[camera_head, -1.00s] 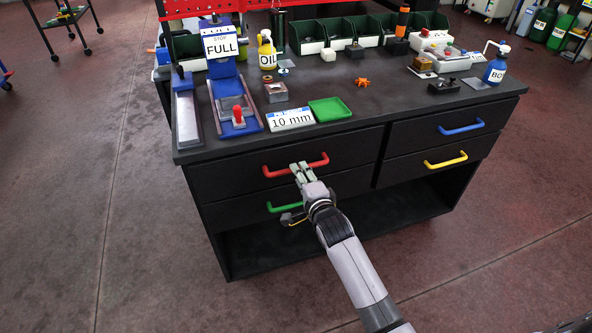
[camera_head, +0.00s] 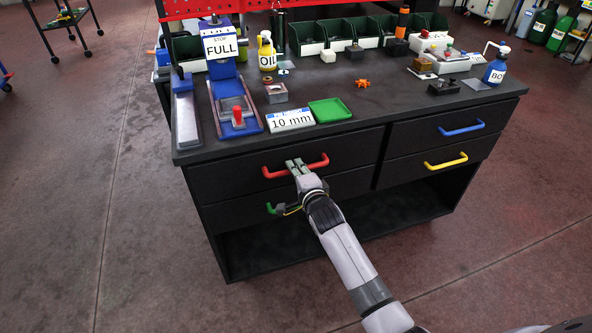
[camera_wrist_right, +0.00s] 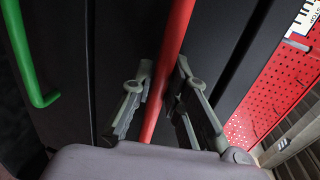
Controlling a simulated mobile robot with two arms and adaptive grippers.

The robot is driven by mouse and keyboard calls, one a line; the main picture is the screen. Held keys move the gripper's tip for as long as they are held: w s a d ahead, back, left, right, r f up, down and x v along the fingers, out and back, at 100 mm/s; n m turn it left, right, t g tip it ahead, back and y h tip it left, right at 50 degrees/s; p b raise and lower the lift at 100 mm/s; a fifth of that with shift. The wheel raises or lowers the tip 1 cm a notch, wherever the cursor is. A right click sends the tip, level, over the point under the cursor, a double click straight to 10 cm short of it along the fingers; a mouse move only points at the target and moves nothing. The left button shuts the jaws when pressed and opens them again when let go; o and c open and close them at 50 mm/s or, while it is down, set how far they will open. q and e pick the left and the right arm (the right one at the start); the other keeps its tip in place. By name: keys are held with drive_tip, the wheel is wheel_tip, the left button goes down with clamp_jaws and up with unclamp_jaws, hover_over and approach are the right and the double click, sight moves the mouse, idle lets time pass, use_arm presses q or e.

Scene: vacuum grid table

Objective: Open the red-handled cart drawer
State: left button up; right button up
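The drawer with the red handle (camera_head: 318,163) is the upper left drawer (camera_head: 230,175) of the black cart; it looks shut, its front flush with the cart. My right gripper (camera_head: 294,165) is at the middle of the red handle. In the right wrist view the red handle (camera_wrist_right: 177,30) runs between the two fingers of my right gripper (camera_wrist_right: 165,78), one finger on each side. The fingers are spread, with a thin gap showing on the left side of the handle; contact on the right side is unclear. My left gripper is not in view.
A green handle (camera_head: 270,209) sits on the drawer below, partly behind my right wrist. Blue (camera_head: 462,128) and yellow (camera_head: 446,161) handles are on the right drawers. The cart top (camera_head: 400,110) carries a green tray (camera_head: 330,110) and several other items. The floor in front is free.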

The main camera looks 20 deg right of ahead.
clamp_jaws()
idle(0.3)
drive_tip(key=shift+s, duration=0.1)
drive_tip(key=f+p+v, duration=0.3)
drive_tip(key=p+v, duration=0.3)
drive_tip(key=v, duration=0.8)
drive_tip(key=s+f+p+v, duration=0.1)
drive_tip(key=f+p+v, duration=0.2)
drive_tip(key=p+v, duration=0.4)
drive_tip(key=shift+v, duration=3.75)
